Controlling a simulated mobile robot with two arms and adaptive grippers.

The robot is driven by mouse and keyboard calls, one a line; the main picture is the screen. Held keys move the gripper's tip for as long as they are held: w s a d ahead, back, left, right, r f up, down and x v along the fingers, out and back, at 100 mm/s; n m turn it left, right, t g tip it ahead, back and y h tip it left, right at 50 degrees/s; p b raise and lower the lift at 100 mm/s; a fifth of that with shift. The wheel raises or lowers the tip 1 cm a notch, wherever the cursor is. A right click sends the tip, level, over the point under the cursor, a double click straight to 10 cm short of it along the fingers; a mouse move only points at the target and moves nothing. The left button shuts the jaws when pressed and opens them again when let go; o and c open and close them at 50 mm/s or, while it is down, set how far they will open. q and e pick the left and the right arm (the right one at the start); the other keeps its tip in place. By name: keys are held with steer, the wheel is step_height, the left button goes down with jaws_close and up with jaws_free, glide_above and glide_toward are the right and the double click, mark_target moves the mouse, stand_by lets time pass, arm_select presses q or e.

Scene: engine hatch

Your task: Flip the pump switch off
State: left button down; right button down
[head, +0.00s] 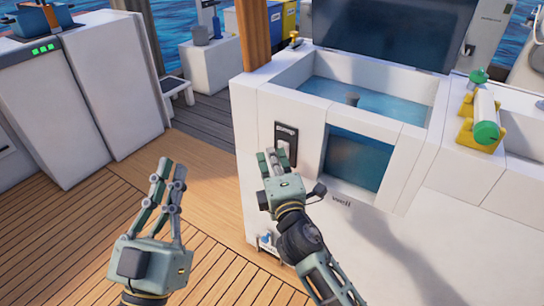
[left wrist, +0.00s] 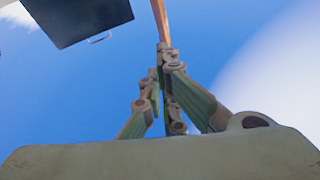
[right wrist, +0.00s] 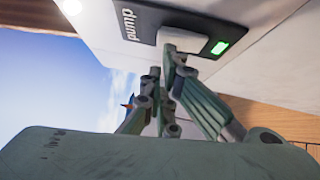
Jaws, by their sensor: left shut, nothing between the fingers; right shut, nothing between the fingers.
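The pump switch (head: 286,145) is a dark plate on the white front of the well box. In the right wrist view the plate (right wrist: 152,22) reads "pump" and carries a pale rocker (right wrist: 184,41) and a lit green light (right wrist: 219,48). My right gripper (head: 270,156) is shut and empty, its fingertips right at the rocker; whether they touch I cannot tell. It also shows in the right wrist view (right wrist: 170,62). My left gripper (head: 172,170) is shut and empty, raised over the deck, away from the switch. It shows against sky in the left wrist view (left wrist: 165,58).
The well box (head: 262,100) has an open top with water inside and a window (head: 356,158) in front. A green-and-yellow fitting (head: 484,118) sits on its right rim. A wooden post (head: 254,35) rises beside it. White cabinets (head: 105,95) stand left; the wooden deck (head: 60,235) between is clear.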

arm_select(q)
step_height(320, 180, down, 13)
steer(key=w+a+g+y+p, duration=0.1)
steer(key=w+g+y+p, duration=0.1)
steer(key=g, duration=0.5)
steer(key=shift+w+r, duration=0.15)
steer(key=shift+r, duration=0.05)
arm_select(e)
steer(key=shift+w+d+r+m+g, duration=0.15)
steer(key=shift+w+r+m+g, duration=0.05)
steer(key=shift+w+m+g, duration=0.1)
arm_select(q)
steer(key=shift+a, duration=0.1)
